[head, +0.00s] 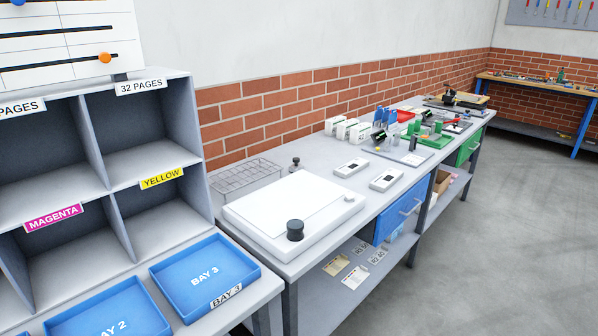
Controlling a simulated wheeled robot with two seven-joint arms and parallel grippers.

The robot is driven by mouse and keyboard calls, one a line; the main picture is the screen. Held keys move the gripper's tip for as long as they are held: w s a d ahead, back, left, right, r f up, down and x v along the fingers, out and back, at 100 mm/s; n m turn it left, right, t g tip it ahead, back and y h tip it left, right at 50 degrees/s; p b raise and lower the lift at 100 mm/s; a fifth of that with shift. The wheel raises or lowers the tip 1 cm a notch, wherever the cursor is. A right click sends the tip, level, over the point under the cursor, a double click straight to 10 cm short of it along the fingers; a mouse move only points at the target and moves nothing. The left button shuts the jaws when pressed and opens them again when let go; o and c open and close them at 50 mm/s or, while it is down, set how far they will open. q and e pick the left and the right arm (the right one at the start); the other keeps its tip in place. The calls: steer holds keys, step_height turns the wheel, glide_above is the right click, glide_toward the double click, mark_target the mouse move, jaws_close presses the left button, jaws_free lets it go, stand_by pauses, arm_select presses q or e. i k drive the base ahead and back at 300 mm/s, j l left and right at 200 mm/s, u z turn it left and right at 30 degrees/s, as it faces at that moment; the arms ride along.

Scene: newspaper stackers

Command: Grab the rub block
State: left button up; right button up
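No thing in the head view is marked as the rub block, and I cannot tell for sure which one it is. A short black cylinder (295,230) stands upright on the near corner of a white slab (262,212) on the long grey bench. A small dark knobbed piece (295,164) stands behind the slab, beside a wire basket. Two small white devices with dark displays lie right of the slab, one farther back (352,167) and one nearer the front edge (386,180). Neither of my grippers shows in the head view.
A grey shelf unit (147,143) with labelled bays stands at the left. Blue trays, including BAY 3 (205,275), lie before it. A wire basket (246,177), white boxes (347,129) and tools stand along the bench. The grey floor (500,240) at right is clear.

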mark_target(295, 167)
steer(key=i+l+u, duration=0.1)
steer(key=u, duration=0.4)
steer(key=i+l+u, duration=0.15)
steer(key=l+u, duration=0.3)
steer(key=l, duration=0.45)
steer(key=l+u, duration=0.45)
steer(key=l, duration=0.45)
